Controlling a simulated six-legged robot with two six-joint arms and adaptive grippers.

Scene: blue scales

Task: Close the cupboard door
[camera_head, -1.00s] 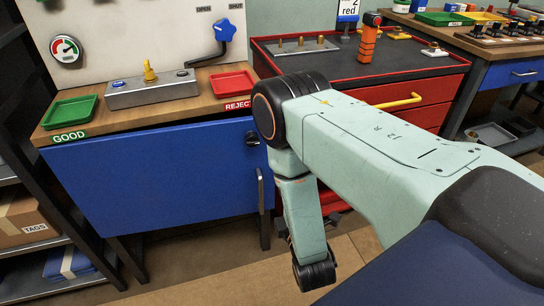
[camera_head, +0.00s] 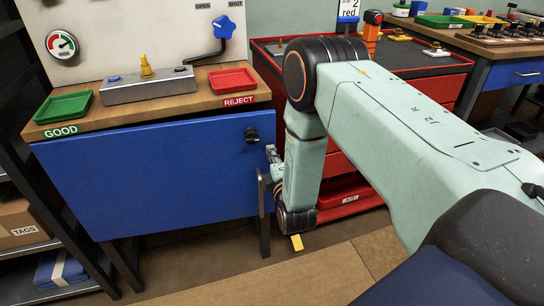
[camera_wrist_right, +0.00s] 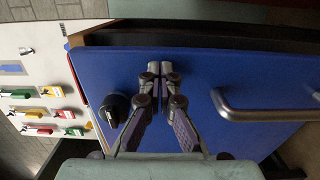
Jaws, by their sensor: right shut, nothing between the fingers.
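The blue cupboard door (camera_head: 150,180) is below the wooden bench top, with a black knob (camera_head: 252,135) and an upright metal handle (camera_head: 262,192) near its right side. In the right wrist view the door (camera_wrist_right: 225,70) fills the middle, and a dark gap shows along its upper edge, so it looks ajar. My right gripper (camera_head: 272,154) is at the door's right side. The right wrist view shows its fingers (camera_wrist_right: 166,72) shut and empty in front of the door, between knob (camera_wrist_right: 115,108) and handle (camera_wrist_right: 265,108). Contact with the door cannot be told. My left gripper is out of view.
A green tray (camera_head: 64,106), a metal block (camera_head: 150,88) and a red tray (camera_head: 232,80) stand on the bench top. A red drawer cabinet (camera_head: 430,88) is to the right, behind my right arm. Dark shelving is at the left; floor in front is open.

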